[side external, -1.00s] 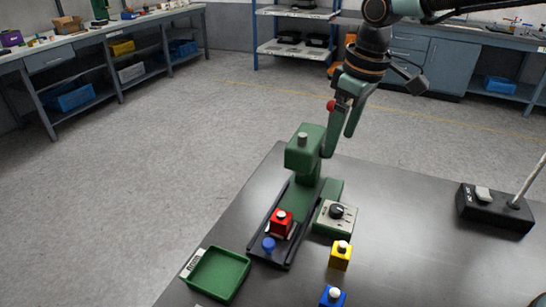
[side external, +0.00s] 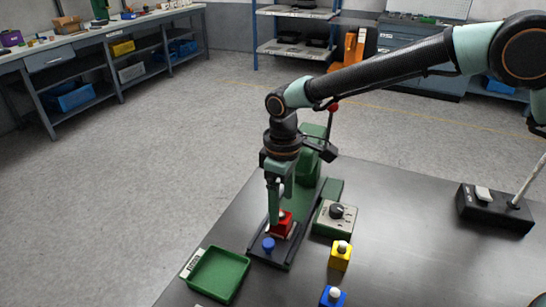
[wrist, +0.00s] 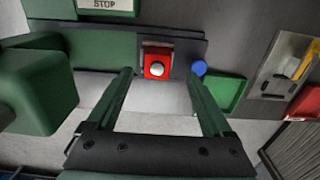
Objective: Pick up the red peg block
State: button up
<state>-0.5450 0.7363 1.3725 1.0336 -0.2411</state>
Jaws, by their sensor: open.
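The red peg block (side external: 284,225) sits on the dark rail of the green machine, partly hidden behind my gripper in the side view. In the wrist view the red peg block (wrist: 158,66) shows its pale round peg, ahead of and between the two fingers. My gripper (side external: 276,217) points down over the block in the side view. In the wrist view my gripper (wrist: 160,85) is open, with nothing between its fingers.
A blue knob (side external: 268,244) is at the rail's near end, close to the block. A green tray (side external: 217,275) lies at left. A control box (side external: 335,217), yellow peg block (side external: 340,257) and blue peg block (side external: 333,297) stand at right. The green machine (side external: 309,170) rises behind.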

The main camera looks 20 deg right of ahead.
aim_at(281, 213)
jog(key=shift+w+f, duration=0.2)
jog(key=shift+f, duration=2.6)
grip_shut()
